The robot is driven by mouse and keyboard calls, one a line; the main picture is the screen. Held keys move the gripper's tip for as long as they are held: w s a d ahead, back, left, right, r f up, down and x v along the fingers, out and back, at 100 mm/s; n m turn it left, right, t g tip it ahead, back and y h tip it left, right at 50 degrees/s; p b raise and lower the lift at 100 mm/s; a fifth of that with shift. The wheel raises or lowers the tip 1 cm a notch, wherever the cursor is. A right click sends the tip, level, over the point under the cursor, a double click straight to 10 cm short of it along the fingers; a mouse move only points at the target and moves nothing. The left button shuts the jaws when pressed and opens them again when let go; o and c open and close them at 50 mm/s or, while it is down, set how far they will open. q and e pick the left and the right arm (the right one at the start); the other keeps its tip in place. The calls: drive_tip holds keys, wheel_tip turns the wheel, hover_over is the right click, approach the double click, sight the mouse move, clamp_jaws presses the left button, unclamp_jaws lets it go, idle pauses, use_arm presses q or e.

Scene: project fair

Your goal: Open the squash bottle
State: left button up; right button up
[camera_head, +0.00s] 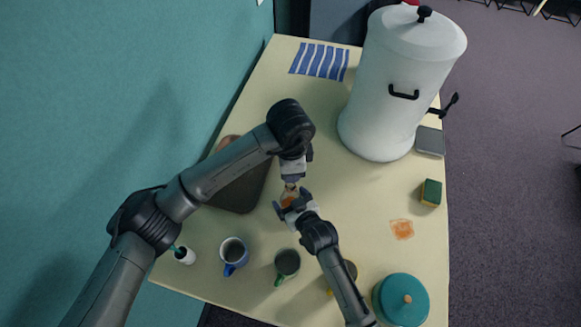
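The squash bottle (288,200) shows as a small orange patch between my two grippers, over the middle of the table; most of it is hidden. My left gripper (290,185) points down at the bottle's top end from above. Its fingertips are too small to show whether they grip the cap. My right gripper (291,201) reaches in from the front, with its dark fingers on either side of the bottle. I cannot tell whether they press on it.
A large white urn (392,85) stands at the back right. A dark board (240,190) lies partly under my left arm. A sponge (431,192) and orange spill (402,229) lie right.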

drive_tip(key=shift+o, duration=0.7)
